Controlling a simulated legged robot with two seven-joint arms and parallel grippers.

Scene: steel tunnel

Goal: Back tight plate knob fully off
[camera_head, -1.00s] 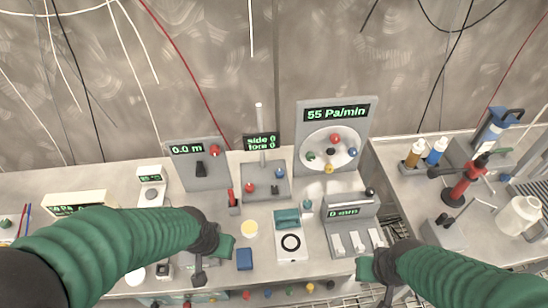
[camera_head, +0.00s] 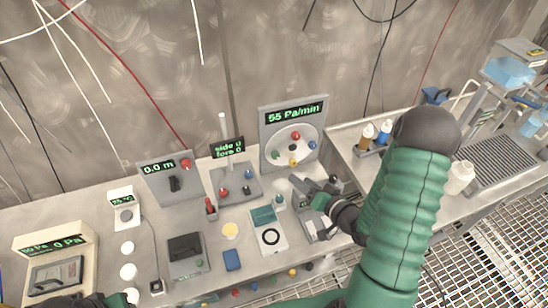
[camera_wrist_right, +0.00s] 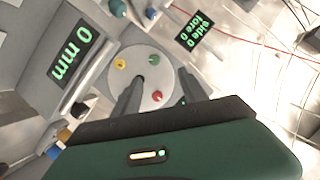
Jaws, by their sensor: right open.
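The grey upright plate panel (camera_head: 275,122) reads 55 Pa/min and carries a pale round disc (camera_head: 281,146). Red (camera_head: 297,135), blue (camera_head: 311,145), yellow (camera_head: 293,161) and green (camera_head: 276,155) knobs sit on the disc. In the right wrist view the disc (camera_wrist_right: 141,96) shows yellow (camera_wrist_right: 120,64), green (camera_wrist_right: 154,62) and red (camera_wrist_right: 157,96) knobs. My right gripper (camera_head: 310,187) is open and empty, in front of and below the disc. In the right wrist view its fingers (camera_wrist_right: 162,74) overlap the disc, without clear contact. I cannot tell which knob is the tight one.
Left of the panel stand a joystick box (camera_head: 238,187) and a 0.0 m panel (camera_head: 160,182). Bottles (camera_head: 367,135) stand on the right bench. Grating floor lies at right.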

